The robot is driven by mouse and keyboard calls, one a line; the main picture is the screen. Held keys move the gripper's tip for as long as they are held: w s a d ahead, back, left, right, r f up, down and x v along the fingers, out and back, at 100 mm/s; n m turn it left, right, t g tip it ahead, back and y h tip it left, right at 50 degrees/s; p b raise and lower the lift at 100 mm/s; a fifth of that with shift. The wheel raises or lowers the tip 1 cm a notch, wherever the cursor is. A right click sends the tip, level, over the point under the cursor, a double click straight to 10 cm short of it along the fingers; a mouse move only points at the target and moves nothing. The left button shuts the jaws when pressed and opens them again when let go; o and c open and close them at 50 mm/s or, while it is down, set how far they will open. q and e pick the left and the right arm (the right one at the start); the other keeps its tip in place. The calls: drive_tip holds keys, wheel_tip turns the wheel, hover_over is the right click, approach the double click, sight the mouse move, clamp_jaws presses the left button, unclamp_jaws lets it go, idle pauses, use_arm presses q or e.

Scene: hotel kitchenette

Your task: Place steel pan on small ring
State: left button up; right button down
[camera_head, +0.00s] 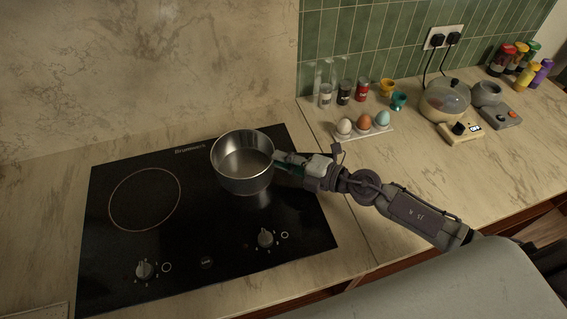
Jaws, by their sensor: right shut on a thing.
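The steel pan (243,162) is upright over the right part of the black cooktop (215,235). It looks empty. My right gripper (287,162) comes in from the right and is shut on the pan at its right side, where the handle is mostly covered by the fingers. The large ring (145,199) on the left of the cooktop is bare. No small ring shows; the area under the pan is hidden. I cannot tell whether the pan touches the glass or hangs a little above it. My left gripper is not in view.
Two knobs (265,237) (144,269) stand at the cooktop's front. An egg holder (364,130) with three eggs, spice jars (344,93) and an egg cooker (445,100) stand on the counter behind my right arm. The marble wall rises behind the cooktop.

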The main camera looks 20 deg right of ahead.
drive_tip(key=shift+r, duration=0.15)
drive_tip(key=c, duration=1.5)
unclamp_jaws()
drive_tip(key=shift+f, duration=0.2)
drive_tip(key=o, duration=0.4)
drive_tip(key=shift+s+r, duration=0.1)
drive_tip(key=shift+r, duration=0.1)
drive_tip(key=b+v, duration=0.5)
drive_tip(key=v, duration=0.7)
